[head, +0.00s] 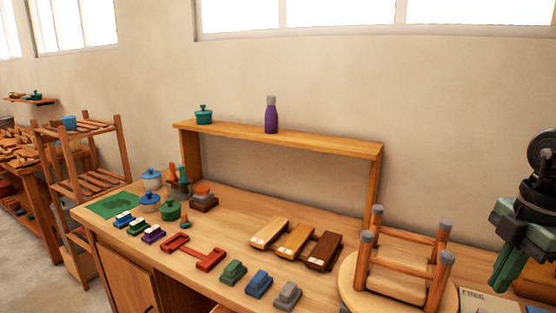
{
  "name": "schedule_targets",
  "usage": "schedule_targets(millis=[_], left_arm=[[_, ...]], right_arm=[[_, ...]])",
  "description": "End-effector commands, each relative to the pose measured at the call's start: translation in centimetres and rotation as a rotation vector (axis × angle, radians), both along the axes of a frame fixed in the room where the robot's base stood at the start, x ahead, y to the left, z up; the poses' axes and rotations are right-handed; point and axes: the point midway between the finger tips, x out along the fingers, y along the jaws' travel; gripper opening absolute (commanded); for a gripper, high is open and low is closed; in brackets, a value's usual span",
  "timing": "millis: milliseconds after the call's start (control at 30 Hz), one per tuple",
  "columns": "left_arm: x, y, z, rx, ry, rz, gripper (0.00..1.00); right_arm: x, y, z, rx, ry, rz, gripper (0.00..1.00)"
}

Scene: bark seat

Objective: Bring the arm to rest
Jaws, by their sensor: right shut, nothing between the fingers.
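My right arm comes in at the right edge, with a dark round joint above a green and black hand. My right gripper (502,274) points down, shut and empty, in front of the wall and above the right end of the workbench (232,212). It is to the right of an upturned wooden stool (384,275) with grey-tipped legs, apart from it in the picture. My left gripper is not in view.
A raised shelf (285,137) holds a purple bottle (271,115) and a green pot (203,115). A box marked FREE (485,300) lies below my right gripper. A slatted rack stands left.

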Motion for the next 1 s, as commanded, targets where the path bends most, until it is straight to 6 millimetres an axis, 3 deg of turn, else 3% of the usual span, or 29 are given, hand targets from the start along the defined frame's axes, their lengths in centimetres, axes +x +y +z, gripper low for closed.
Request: schedule_targets(millis=[367, 633, 733, 833, 1000], left_arm=[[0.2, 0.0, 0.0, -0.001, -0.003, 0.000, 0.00], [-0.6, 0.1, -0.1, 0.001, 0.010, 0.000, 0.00], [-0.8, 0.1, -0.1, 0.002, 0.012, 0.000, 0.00], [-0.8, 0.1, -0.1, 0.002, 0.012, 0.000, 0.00], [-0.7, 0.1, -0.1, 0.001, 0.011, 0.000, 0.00]], right_arm=[[1.7, 3.0, -5.0, 0.308, -0.184, 0.054, 0.00], [4.1, 6.5, -8.6, 0.643, -0.510, -0.013, 0.00], [5.2, 7.1, -9.9, 0.769, -0.707, -0.135, 0.00], [5.9, 6.4, -11.4, 0.828, -0.899, -0.328, 0.00], [4.4, 3.7, -16.4, 0.756, -1.076, -0.748, 0.00]])
